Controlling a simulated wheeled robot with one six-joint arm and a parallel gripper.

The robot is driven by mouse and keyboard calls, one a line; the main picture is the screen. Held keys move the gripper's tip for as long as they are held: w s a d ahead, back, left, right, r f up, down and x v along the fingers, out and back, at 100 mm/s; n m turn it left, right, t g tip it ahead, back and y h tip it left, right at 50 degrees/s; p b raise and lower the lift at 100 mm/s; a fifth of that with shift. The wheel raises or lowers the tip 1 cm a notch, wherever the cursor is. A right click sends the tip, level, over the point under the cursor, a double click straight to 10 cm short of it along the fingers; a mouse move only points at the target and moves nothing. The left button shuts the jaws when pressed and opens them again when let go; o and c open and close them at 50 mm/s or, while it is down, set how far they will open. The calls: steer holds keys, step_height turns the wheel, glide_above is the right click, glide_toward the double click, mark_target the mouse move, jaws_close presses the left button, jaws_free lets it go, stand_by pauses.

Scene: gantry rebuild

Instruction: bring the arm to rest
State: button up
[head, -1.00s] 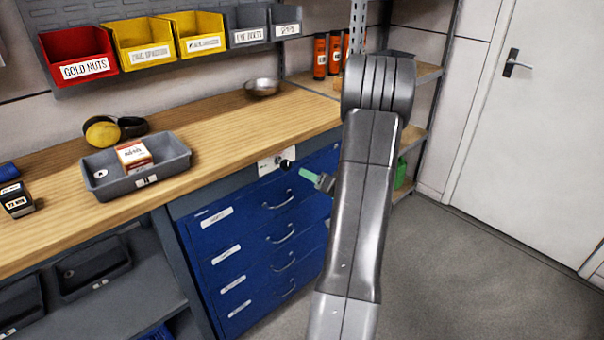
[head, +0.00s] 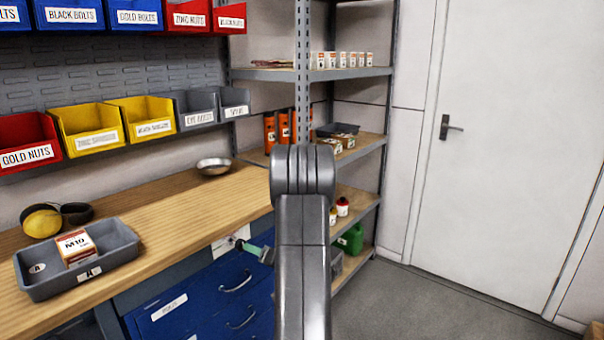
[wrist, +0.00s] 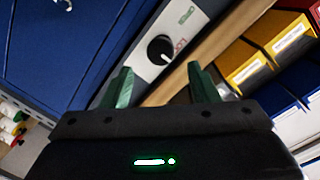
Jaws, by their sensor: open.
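My arm (head: 302,230) rises through the middle of the head view, its upper joint in front of the shelf rack. My gripper (wrist: 160,85) shows in the wrist view with two green fingers spread apart and nothing between them. In the head view one green finger (head: 252,249) shows left of the arm, near the front of the blue drawer cabinet (head: 205,300); the rest is hidden behind the arm. A black knob (wrist: 160,49) on a pale plate is beyond the fingers in the wrist view, apart from them as far as I can tell.
The wooden workbench (head: 150,220) holds a grey tray (head: 40,283) with a box (head: 76,247), yellow earmuffs (head: 41,221) and a metal bowl (head: 214,167). A shelf rack (head: 350,73) stands behind the arm. The floor (head: 400,305) before the white door (head: 490,150) is clear.

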mark_target(241, 244)
steer(key=x, duration=0.8)
